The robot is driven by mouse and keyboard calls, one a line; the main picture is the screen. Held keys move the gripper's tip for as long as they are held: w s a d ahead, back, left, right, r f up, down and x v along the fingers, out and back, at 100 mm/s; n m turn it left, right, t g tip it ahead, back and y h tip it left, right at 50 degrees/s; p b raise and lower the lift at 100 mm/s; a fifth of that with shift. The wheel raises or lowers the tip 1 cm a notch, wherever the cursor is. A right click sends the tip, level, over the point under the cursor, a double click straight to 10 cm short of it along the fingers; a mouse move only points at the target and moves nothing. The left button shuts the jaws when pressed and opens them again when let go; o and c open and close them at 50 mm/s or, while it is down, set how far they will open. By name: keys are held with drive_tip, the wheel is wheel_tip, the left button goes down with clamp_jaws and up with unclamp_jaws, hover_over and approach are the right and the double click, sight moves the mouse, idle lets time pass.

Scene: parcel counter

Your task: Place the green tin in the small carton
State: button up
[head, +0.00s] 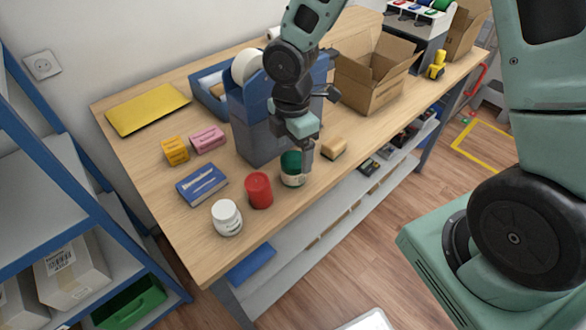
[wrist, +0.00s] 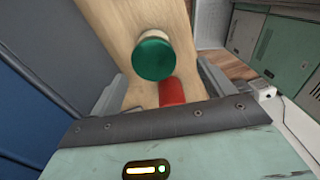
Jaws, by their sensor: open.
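The green tin (head: 291,172) stands upright near the front edge of the counter, with a pale label band. In the wrist view its green lid (wrist: 153,59) shows ahead, between the lines of the two fingers. My gripper (head: 303,154) is directly above and beside the tin, pointing down, and partly covers it from the head camera. The gripper (wrist: 158,92) is open with nothing held. The small carton (head: 368,91) is an open brown box with raised flaps, farther back along the counter to the right; its inside floor is hidden.
A red tin (head: 259,190) stands close left of the green tin, with a white jar (head: 227,217) beyond. A yellow toy-like item (head: 437,66) stands beyond the carton.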

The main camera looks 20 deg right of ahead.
sight(293, 169)
drive_tip(key=shift+w+d+f+p, duration=0.15)
drive_tip(key=shift+f+p, duration=0.1)
drive_tip(key=shift+f, duration=1.75)
drive_tip(key=shift+w+d+f+p, duration=0.1)
drive_tip(key=shift+w+f+p, duration=0.1)
drive_tip(key=shift+f, duration=1.75)
drive_tip(key=shift+a, duration=0.1)
drive_tip(key=c, duration=1.2)
